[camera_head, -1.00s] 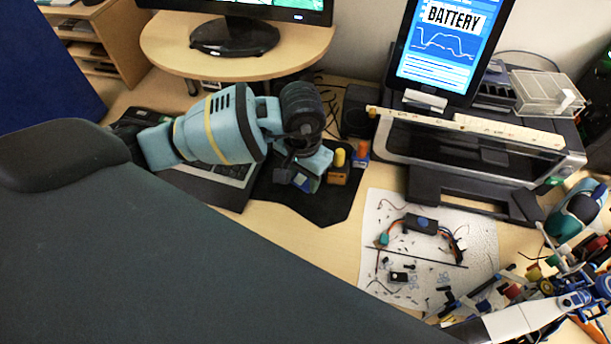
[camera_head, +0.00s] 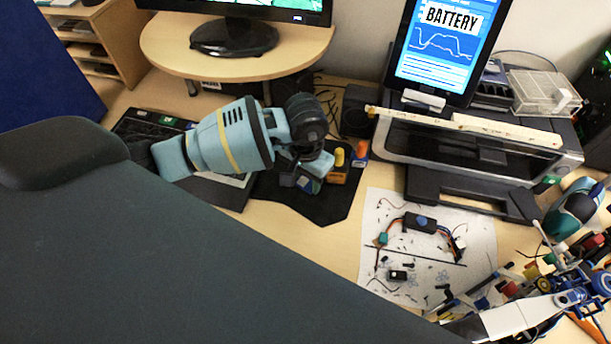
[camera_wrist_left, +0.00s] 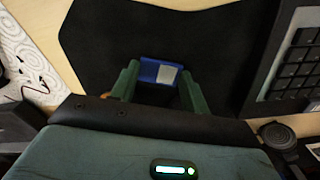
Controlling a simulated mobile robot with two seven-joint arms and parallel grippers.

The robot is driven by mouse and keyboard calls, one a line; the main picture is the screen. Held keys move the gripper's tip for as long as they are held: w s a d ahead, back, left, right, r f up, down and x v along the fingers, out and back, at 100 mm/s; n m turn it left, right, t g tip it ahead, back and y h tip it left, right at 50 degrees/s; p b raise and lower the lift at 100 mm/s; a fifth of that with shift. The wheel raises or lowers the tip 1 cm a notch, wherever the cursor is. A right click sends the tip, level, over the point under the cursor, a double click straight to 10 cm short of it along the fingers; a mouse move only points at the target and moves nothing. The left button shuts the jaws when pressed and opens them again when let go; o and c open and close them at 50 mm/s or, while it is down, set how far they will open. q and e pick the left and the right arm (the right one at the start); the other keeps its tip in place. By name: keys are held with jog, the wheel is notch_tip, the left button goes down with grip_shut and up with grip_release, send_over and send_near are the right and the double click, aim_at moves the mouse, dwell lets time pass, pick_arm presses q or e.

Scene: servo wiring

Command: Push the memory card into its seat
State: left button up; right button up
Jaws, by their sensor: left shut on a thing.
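My left gripper (camera_head: 308,176) reaches in from the left over the black mat (camera_head: 328,207), near its upper part. In the left wrist view, its two green fingers (camera_wrist_left: 158,84) are shut on a small blue card with a pale grey patch, the memory card (camera_wrist_left: 149,70). The card sticks out past the fingertips, above the black mat. In the head view the card is small and hard to make out beside the gripper. I cannot identify its seat. My right gripper is not in view.
An orange block with a yellow top (camera_head: 339,158) and an orange-and-blue one (camera_head: 361,153) stand just right of the gripper. A white sheet (camera_head: 432,235) with wired parts lies right. A printer (camera_head: 470,150) stands behind.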

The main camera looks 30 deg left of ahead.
pick_arm(q)
jog(key=shift+f, duration=0.2)
jog(key=o, duration=0.9)
